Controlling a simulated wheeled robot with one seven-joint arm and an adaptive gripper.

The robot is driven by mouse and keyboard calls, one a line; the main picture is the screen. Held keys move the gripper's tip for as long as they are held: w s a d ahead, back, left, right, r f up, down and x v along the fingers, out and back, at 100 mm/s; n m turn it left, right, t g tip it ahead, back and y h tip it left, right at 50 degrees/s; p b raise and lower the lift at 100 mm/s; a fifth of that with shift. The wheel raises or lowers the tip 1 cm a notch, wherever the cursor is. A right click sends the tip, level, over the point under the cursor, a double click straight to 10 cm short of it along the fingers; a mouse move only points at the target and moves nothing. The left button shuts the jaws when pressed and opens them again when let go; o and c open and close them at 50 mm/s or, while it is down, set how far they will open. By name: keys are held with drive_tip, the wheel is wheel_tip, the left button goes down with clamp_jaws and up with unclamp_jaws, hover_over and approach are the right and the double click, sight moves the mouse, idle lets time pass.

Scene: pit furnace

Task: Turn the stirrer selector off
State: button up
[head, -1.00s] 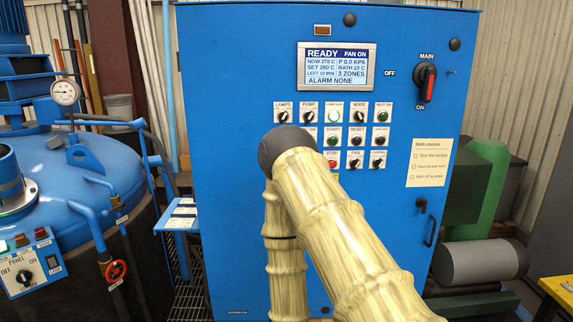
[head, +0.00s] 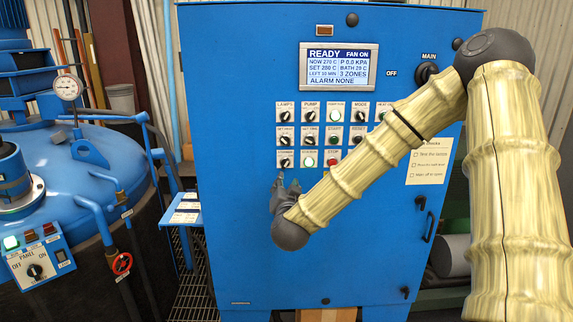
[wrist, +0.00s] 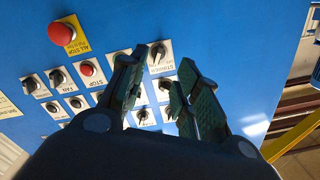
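The stirrer selector (head: 285,162) is a small black knob on a white labelled plate, at the left end of the bottom row on the blue cabinet. Its pointer direction is too small to read surely in the head view. My gripper (head: 286,187) is just below it, fingers pointing up toward the panel. In the wrist view the selector (wrist: 158,53) shows tilted, ahead of and between the fingertips. My gripper (wrist: 158,75) is open there, with one dark finger on each side of a gap. Nothing is held, and I see no contact with the knob.
Other knobs and buttons crowd the panel, including the red stop button (head: 333,154). A red all-stop button (wrist: 62,33) shows in the wrist view. My arm covers the panel's right columns and part of the main switch (head: 427,73). The cabinet front (head: 240,230) below is bare.

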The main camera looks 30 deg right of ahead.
sight(286, 165)
drive_tip(key=shift+m+h, duration=0.3)
drive_tip(key=shift+h, duration=0.1)
drive_tip(key=p+x, duration=0.1)
drive_tip(key=x, duration=0.2)
drive_tip(key=p+x, duration=0.2)
drive_tip(key=x, duration=0.2)
drive_tip(key=r+p+x, duration=0.1)
drive_tip(key=p+x, duration=0.1)
drive_tip(key=x, duration=0.2)
drive_tip(key=shift+d+r, duration=0.1)
drive_tip(key=shift+d, duration=0.2)
drive_tip(key=shift+c, duration=0.2)
clamp_jaws()
